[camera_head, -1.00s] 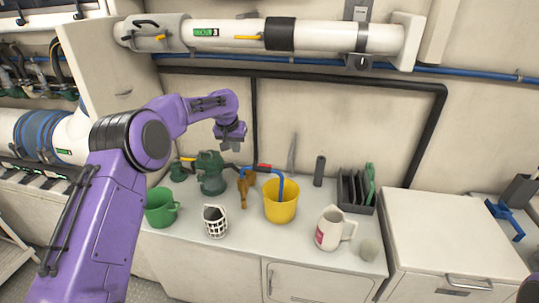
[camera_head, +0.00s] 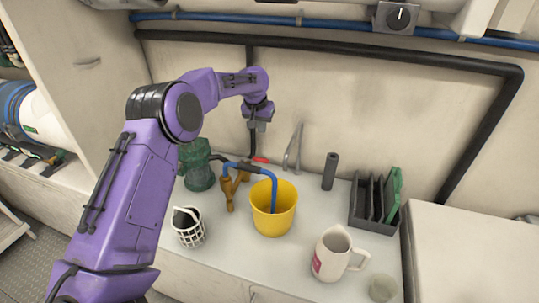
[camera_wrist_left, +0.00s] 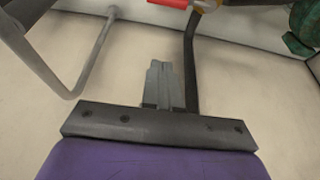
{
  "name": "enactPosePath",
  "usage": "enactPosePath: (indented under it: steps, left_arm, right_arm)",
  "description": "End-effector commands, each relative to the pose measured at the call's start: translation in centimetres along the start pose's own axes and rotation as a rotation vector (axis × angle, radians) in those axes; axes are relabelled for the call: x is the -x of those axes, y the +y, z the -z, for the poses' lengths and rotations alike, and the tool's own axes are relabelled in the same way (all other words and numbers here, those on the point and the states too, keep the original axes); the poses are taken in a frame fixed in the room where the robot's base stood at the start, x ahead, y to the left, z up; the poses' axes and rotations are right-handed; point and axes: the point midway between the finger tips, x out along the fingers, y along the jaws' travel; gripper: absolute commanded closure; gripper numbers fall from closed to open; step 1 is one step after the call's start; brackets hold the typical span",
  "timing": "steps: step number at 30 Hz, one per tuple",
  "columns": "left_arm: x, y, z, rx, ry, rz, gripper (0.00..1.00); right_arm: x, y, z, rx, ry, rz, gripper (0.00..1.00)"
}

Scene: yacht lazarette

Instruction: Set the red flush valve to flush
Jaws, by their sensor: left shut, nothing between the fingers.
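The red handle (camera_head: 261,160) of the flush valve shows as a small red bar at the back of the bench, behind the yellow bucket. It shows at the top edge of the left wrist view (camera_wrist_left: 168,3), partly cut off. My left gripper (camera_head: 257,126) is above the handle in the head view and apart from it. Its fingers (camera_wrist_left: 163,82) are together with nothing between them. The valve body is largely hidden behind the hose and fittings. My right gripper is not in view.
A blue hose (camera_head: 235,167) bends into the yellow bucket (camera_head: 273,217). A green strainer (camera_head: 198,170) and bronze fitting (camera_head: 229,190) stand to the left. A grey lever-like bar (camera_head: 294,147) rises to the right. A white mug (camera_head: 332,255) and black rack (camera_head: 371,203) are farther right.

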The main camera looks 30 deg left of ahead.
Motion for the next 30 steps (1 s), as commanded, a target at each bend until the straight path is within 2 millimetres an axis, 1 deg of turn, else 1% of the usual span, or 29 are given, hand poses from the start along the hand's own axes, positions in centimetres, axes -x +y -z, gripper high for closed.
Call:
enactPosePath:
  steps: [1, 3, 13, 16, 20, 24, 30]
  left_arm:
    - [-0.8, 0.0, -0.3, 0.0, 0.001, 0.0, 1.0]
    - [-1.2, 0.0, -0.4, 0.0, 0.001, 0.0, 1.0]
    - [-1.0, 0.0, -0.4, 0.0, 0.001, 0.0, 1.0]
    - [-1.5, 0.0, -0.4, 0.0, 0.0, 0.0, 1.0]
    - [-3.4, 0.0, -0.4, 0.0, -0.002, 0.001, 1.0]
    - [-6.3, 0.0, -0.4, 0.0, -0.002, 0.001, 1.0]
    - [-9.6, 0.0, -0.4, 0.0, -0.001, 0.001, 1.0]
  right_arm:
    - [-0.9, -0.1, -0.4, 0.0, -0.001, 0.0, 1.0]
    - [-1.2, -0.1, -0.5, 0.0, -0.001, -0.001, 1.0]
    - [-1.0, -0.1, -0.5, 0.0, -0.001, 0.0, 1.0]
    - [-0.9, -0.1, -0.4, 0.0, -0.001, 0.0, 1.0]
    - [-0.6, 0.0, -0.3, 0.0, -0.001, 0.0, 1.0]
    - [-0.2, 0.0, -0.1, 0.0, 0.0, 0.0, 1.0]
    - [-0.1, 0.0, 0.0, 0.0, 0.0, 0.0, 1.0]
